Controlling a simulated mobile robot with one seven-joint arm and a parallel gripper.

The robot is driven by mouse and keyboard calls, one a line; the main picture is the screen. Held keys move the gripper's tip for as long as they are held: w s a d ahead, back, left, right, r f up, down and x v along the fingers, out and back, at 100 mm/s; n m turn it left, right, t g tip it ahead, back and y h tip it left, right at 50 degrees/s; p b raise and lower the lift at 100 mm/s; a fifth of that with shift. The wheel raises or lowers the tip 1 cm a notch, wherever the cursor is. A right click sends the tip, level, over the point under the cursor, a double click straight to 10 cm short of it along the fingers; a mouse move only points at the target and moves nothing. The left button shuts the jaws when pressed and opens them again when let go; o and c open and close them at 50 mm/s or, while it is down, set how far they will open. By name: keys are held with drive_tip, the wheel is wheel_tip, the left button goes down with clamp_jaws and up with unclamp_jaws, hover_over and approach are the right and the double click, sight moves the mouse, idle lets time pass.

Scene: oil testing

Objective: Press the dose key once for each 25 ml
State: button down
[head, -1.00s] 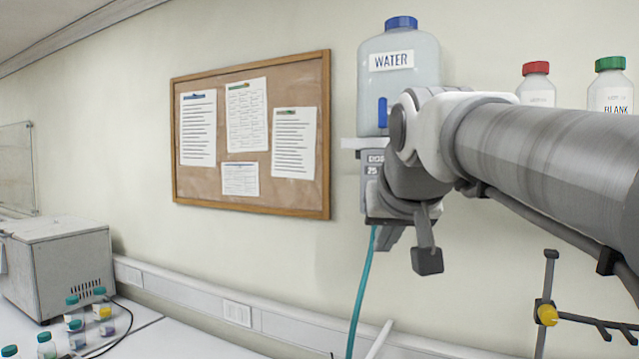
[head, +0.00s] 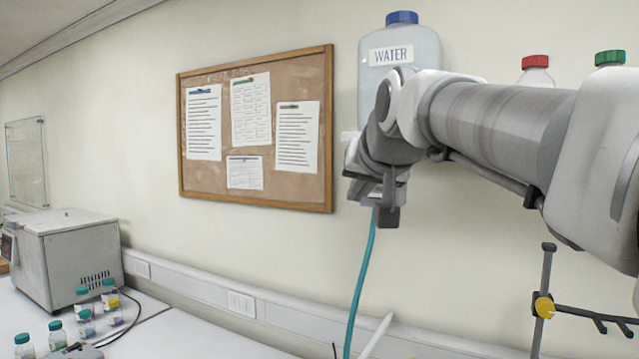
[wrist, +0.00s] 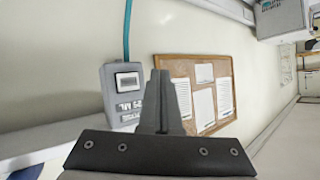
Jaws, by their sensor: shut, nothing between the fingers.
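The grey dosing unit (wrist: 117,103) shows in the wrist view, just left of my fingers, with a small display (wrist: 128,81) and printed labels on its face. The dose key is not clearly visible. In the head view my arm hides the unit; its teal hose (head: 361,280) hangs below. My gripper (wrist: 160,74) is shut and empty. It points upward in the wrist picture beside the unit, and I cannot tell whether it touches. In the head view the gripper (head: 388,217) hangs below the wrist. The water bottle (head: 378,80) stands above, partly behind my arm.
A framed notice board (head: 257,185) hangs on the wall left of the unit. Bottles with red (head: 535,62) and green (head: 610,58) caps stand behind my arm. A stand with a yellow knob (head: 544,307) is at lower right. Small vials (head: 86,323) stand at lower left.

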drive_tip(key=w+d+p, duration=0.1)
drive_tip(key=w+d, duration=0.2)
drive_tip(key=w, duration=0.3)
drive_tip(key=shift+w+d+p, duration=0.15)
drive_tip(key=shift+d+p, duration=0.1)
drive_tip(key=shift+p, duration=0.15)
idle(1.8)
drive_tip(key=shift+w+d, duration=0.25)
drive_tip(key=shift+w, duration=0.1)
drive_tip(key=shift+w+d, duration=0.25)
drive_tip(key=shift+w, duration=0.15)
idle(0.7)
idle(0.3)
drive_tip(key=shift+s+a, duration=0.45)
drive_tip(key=shift+s, duration=0.3)
drive_tip(key=shift+s, duration=0.1)
drive_tip(key=s, duration=0.1)
drive_tip(key=s+a+b, duration=0.1)
drive_tip(key=s+a, duration=0.1)
drive_tip(key=s, duration=0.1)
drive_tip(key=shift+s+a+b, duration=0.1)
drive_tip(key=shift+a+b, duration=0.15)
drive_tip(key=shift+b, duration=0.15)
